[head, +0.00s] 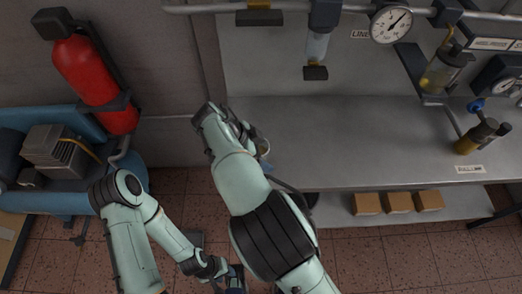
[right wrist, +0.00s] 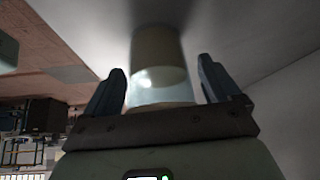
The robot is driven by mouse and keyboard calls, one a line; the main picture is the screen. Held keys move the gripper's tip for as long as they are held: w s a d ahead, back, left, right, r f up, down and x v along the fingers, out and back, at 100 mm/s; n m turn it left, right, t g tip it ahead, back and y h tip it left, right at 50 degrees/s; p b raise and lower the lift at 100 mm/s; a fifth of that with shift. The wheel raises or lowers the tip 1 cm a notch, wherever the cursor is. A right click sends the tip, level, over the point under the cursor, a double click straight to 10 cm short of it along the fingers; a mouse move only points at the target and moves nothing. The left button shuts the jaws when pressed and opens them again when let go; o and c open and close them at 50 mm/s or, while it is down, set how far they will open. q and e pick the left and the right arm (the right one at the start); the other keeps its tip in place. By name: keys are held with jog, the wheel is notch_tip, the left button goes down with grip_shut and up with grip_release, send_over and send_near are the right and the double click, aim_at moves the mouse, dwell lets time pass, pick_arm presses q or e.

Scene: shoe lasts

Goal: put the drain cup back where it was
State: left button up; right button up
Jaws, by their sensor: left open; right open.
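The drain cup (right wrist: 160,62) is a clear round cup with tan contents, in the right wrist view. My right gripper (right wrist: 160,88) is open, with one finger on each side of the cup and a visible gap to each. In the head view, part of what looks like the cup (head: 263,147) shows beside my right gripper (head: 245,135) at the bench's left end; my wrist hides the rest. I cannot tell what the cup rests on. My left gripper (head: 236,278) is open, low over the floor, away from the cup.
The grey metal bench (head: 350,140) is mostly clear. A regulator with an amber bowl (head: 440,75), a pressure gauge (head: 391,23) and a hanging clear-bowled filter (head: 317,45) are above it. An amber bottle (head: 474,140) is at right. Boxes (head: 397,202) sit on the lower shelf. A red extinguisher (head: 90,75) is left.

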jog(key=shift+r, duration=0.25)
jog(key=p+v, duration=0.2)
jog(key=v, duration=1)
jog(key=shift+s+f, duration=0.1)
jog(key=shift+f, duration=0.05)
